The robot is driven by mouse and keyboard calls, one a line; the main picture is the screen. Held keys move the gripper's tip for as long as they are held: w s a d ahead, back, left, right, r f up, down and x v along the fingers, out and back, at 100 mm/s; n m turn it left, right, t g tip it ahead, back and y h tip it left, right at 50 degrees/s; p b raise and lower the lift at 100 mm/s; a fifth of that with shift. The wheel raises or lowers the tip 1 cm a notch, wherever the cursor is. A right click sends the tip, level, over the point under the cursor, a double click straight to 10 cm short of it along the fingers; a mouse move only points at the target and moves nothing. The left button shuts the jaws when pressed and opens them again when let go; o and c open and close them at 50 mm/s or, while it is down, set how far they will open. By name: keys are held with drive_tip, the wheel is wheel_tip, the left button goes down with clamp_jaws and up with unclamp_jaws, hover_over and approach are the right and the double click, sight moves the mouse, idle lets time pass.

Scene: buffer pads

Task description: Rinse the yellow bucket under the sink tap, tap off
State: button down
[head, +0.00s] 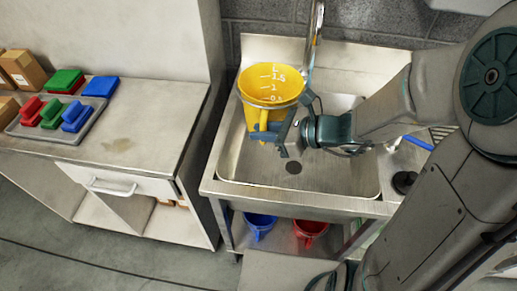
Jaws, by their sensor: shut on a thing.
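The yellow bucket (270,88) is held over the left part of the sink basin (338,182), its mouth facing up and slightly toward me. White volume marks show on its inner wall. My gripper (267,137) is shut on the bucket at its lower front, around what looks like its handle. The chrome sink tap (316,25) rises behind the sink, just right of the bucket. Its spout end is out of the picture, and I see no water running. Whether the bucket holds water cannot be told.
A blue bucket (260,222) and a red bucket (310,230) stand on the shelf under the sink. A dark round object (404,181) sits on the right drainboard. The counter's front is clear.

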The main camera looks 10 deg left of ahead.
drive_tip(key=shift+s+f, duration=0.15)
drive_tip(key=shift+s, duration=0.2)
drive_tip(key=w+d+p, duration=0.2)
drive_tip(key=w+d, duration=0.7)
drive_tip(key=d, duration=0.1)
drive_tip(key=shift+w, duration=0.35)
drive_tip(key=shift+s, duration=0.1)
idle(1.0)
